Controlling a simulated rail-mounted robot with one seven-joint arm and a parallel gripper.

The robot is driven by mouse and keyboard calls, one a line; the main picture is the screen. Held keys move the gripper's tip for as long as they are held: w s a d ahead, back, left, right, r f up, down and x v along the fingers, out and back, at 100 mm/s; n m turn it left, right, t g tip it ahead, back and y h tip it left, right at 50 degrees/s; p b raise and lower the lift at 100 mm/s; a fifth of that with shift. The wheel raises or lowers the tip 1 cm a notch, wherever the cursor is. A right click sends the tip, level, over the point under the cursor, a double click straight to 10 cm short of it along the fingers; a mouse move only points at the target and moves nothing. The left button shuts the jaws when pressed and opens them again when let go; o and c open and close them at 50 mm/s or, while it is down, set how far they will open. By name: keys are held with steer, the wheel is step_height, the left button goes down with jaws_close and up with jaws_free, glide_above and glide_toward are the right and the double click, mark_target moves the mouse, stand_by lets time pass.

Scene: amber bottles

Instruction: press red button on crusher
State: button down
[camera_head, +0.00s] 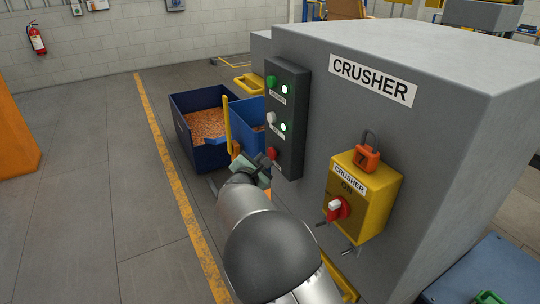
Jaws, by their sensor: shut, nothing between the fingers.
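The crusher (420,145) is a large grey box with a white CRUSHER label. On its front face is a dark button panel (292,88). The panel has a green button at the top, a white one in the middle and a red button (272,153) at the bottom. Two green lamps beside the upper buttons are lit. My gripper (262,169) is shut and empty, just below and left of the red button. I cannot tell whether it touches the button. My arm hides part of the gripper and the area below the panel.
A yellow isolator box (364,196) with a red switch and an orange padlock (368,159) sits right of the panel. Blue bins (195,102) of orange-brown pieces stand behind my gripper.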

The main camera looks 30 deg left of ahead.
steer(key=shift+w+d+b, duration=0.45)
steer(key=shift+w+b, duration=0.35)
steer(key=shift+b, duration=0.25)
stand_by(0.6)
stand_by(0.4)
steer(key=shift+s+a, duration=0.45)
steer(key=shift+s, duration=0.3)
steer(key=shift+s, duration=0.1)
steer(key=s+a, duration=0.1)
steer(key=s, duration=0.1)
steer(key=s+a, duration=0.1)
steer(key=s, duration=0.1)
steer(key=shift+s+a, duration=0.1)
steer(key=shift+a, duration=0.1)
stand_by(0.7)
